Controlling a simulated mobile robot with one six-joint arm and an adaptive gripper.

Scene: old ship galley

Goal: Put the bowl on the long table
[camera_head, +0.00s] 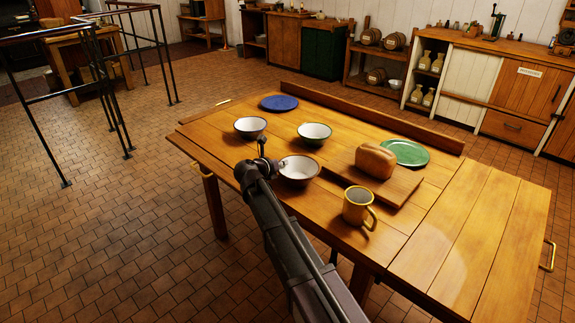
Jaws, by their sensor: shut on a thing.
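The long table (455,208) is wooden and fills the middle of the camera_head view. My gripper (281,164) is above its near left part, shut on the left rim of a white-lined bowl (300,171) with a reddish-brown outside. I cannot tell whether this bowl touches the tabletop or hangs slightly above it. Two more white bowls with dark rims stand upright on the table: a left bowl (250,127) and a middle bowl (314,133). My gripper's fingers are small and partly hidden by its own body.
A blue plate (279,103), a green plate (405,152), a bread loaf (375,160) on a cutting board (400,186) and a yellow mug (358,205) are on the table. The table's right end is clear. Black railings (122,100) stand on the tiled floor at left.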

